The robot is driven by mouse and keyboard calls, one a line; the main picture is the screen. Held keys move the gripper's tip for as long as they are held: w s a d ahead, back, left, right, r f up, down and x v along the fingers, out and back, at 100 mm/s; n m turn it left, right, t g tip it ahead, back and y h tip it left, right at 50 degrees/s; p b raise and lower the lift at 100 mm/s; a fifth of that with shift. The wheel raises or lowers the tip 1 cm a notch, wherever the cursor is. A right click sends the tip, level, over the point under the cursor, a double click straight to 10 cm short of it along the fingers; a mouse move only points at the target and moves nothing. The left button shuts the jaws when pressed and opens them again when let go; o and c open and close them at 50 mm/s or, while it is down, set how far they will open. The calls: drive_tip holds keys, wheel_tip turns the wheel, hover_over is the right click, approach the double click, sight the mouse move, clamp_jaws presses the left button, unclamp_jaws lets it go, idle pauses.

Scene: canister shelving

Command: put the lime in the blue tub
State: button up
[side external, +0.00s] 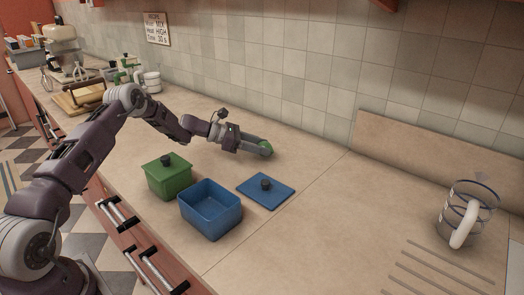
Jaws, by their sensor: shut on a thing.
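The lime (266,148) is a small green fruit at the tip of my gripper (262,147), low over the counter behind the blue tub. My gripper is shut on it, and the fingers hide part of it. I cannot tell whether the lime touches the counter. The blue tub (212,222) stands open and upright near the counter's front edge and looks empty inside. Its blue lid (266,190) with a dark knob lies flat on the counter to the right of the tub, in front of the gripper.
A green tub with its lid on (169,178) stands just left of the blue tub. A glass jug (467,215) with a white handle is at the far right. A wooden board (80,99) and a stand mixer (62,45) are far back left.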

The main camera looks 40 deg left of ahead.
drive_tip(key=r, duration=0.6)
drive_tip(key=s+r, duration=0.1)
drive_tip(key=r, duration=0.1)
drive_tip(key=shift+r, duration=0.4)
drive_tip(key=s+d+r+m+g+h, duration=0.1)
drive_tip(key=s+d+r+m+g, duration=0.1)
drive_tip(key=s, duration=0.7)
drive_tip(key=s+d+r+m+g+h, duration=0.1)
drive_tip(key=s+r+m+g, duration=0.1)
drive_tip(key=s, duration=0.7)
drive_tip(key=s+d+r+m+g+h, duration=0.2)
drive_tip(key=s, duration=0.8)
hover_over(198, 210)
wheel_tip(198, 210, down, 9)
drive_tip(key=shift+w+f, duration=0.1)
drive_tip(key=shift+f, duration=0.4)
drive_tip(key=shift+f, duration=0.7)
drive_tip(key=o, duration=1.4)
